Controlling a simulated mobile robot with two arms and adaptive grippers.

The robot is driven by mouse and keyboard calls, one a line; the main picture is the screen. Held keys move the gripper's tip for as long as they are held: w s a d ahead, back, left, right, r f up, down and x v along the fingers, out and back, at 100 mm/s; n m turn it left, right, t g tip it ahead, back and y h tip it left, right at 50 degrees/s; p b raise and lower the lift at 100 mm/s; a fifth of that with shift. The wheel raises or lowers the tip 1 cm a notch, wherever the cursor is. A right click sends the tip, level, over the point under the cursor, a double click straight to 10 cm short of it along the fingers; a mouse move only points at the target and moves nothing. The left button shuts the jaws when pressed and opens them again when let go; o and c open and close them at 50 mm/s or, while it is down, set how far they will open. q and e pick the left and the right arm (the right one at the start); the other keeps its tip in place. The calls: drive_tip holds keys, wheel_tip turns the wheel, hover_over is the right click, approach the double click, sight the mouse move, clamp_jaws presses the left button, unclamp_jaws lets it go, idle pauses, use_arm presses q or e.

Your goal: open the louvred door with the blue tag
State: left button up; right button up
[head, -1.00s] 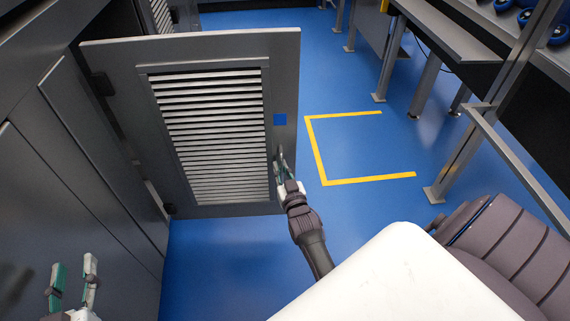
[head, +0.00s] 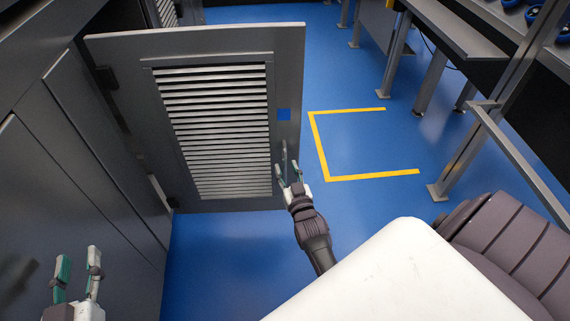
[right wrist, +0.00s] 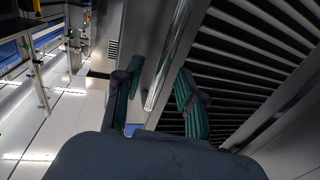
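My right gripper (head: 288,170) is open at the handle's lower end. In the right wrist view its two fingers (right wrist: 155,92) are apart, with a metal bar between them; I cannot tell whether they touch it. The door's slats (right wrist: 250,60) fill the right of that view. My left gripper (head: 76,276) is open and empty at the lower left, in front of the cabinet.
Closed grey cabinet panels (head: 95,150) run along the left. A yellow floor marking (head: 320,150) lies on the blue floor right of the door. A metal bench (head: 455,35) and rack post (head: 465,145) stand at the right. The floor beside the door's free edge is clear.

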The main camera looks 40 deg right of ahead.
drive_tip(key=v, duration=0.5)
idle(0.4)
